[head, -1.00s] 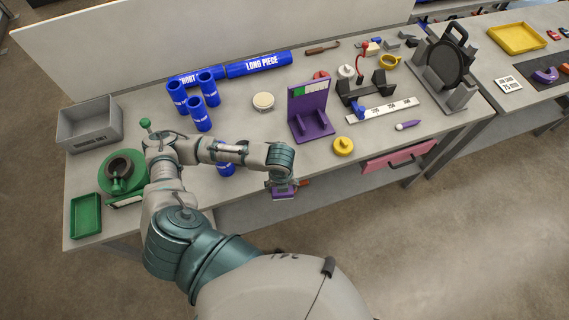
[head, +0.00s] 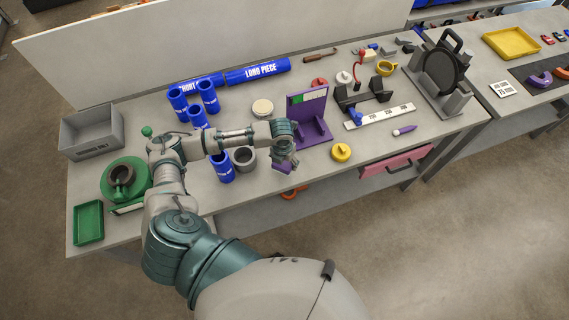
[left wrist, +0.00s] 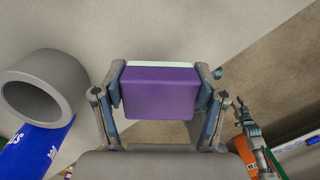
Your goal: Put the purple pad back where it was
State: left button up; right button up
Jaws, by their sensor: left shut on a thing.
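My left gripper (head: 284,162) is shut on the purple pad (left wrist: 160,92), a block with a pale strip along its far edge in the left wrist view. The fingers (left wrist: 160,95) grip its two sides. In the head view the pad (head: 283,169) is mostly hidden beneath the gripper, near the bench's front edge. The purple stand (head: 312,118), with a green and white panel, stands just behind and right of the gripper. A jointed grey-teal part (left wrist: 250,130) shows at the lower right of the left wrist view; I cannot tell whether it is my right gripper.
A grey ring (head: 244,159) and a blue cylinder (head: 222,167) stand left of the gripper; the ring is close in the left wrist view (left wrist: 45,85). A yellow knobbed piece (head: 341,152) lies to the right. An orange item (head: 293,191) shows below the bench edge.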

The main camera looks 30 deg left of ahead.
aim_at(284, 165)
pick_arm(q)
jog(key=shift+w+a, duration=0.15)
jog(key=shift+w, duration=0.05)
jog(key=shift+f, duration=0.4)
jog(key=shift+a+f+p, duration=0.15)
jog(key=shift+f+p, duration=0.05)
jog(key=shift+f, duration=0.45)
jog(key=shift+a+f+p, duration=0.15)
jog(key=shift+f, duration=0.45)
jog(key=shift+a+f, duration=0.1)
jog(key=shift+f, duration=0.1)
jog(key=o, duration=1.3)
jog(key=shift+d+r, duration=0.15)
jog(key=shift+d, duration=0.1)
jog(key=shift+r, duration=0.3)
jog(key=r, duration=0.7)
jog(key=s+r+b, duration=0.1)
jog(key=r, duration=0.2)
jog(key=shift+a+r, duration=0.2)
jog(key=shift+r, duration=0.05)
jog(key=shift+d+r, duration=0.1)
jog(key=shift+r, duration=0.25)
pick_arm(e)
jog(key=shift+a+f, duration=0.1)
jog(key=shift+a, duration=0.25)
jog(key=shift+a, duration=0.1)
